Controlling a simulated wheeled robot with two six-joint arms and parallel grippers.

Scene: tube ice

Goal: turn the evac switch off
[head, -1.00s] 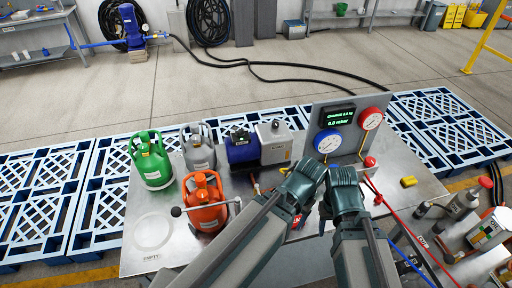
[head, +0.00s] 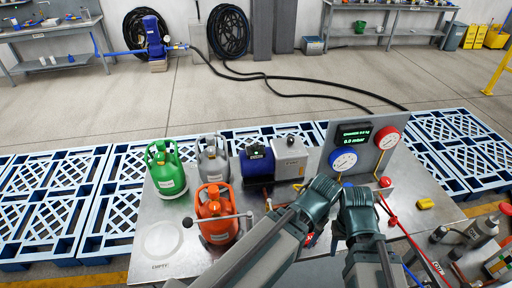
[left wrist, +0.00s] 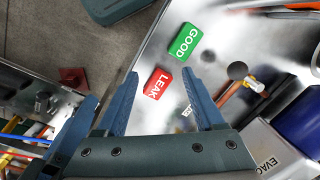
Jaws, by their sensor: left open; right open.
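The vacuum pump has a blue body (head: 257,166) and a pale grey box (head: 291,157), at mid-table in the head view. In the left wrist view, a pale box marked EVAC (left wrist: 268,146) is at the lower right, beside a blue cylinder (left wrist: 302,122). I cannot make out the switch itself. My left gripper (left wrist: 160,100) is open and empty, its fingers over the table near a red LEAK block (left wrist: 158,83). My right gripper (head: 360,205) is beside the left one in front of the gauge panel; its fingertips are mostly hidden behind its body.
A green cylinder (head: 166,172), a grey cylinder (head: 213,160) and an orange cylinder (head: 216,215) stand left on the table. The gauge panel (head: 335,138) stands behind my grippers. A green GOOD block (left wrist: 185,42) lies near the LEAK block. Red and blue hoses run at the right.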

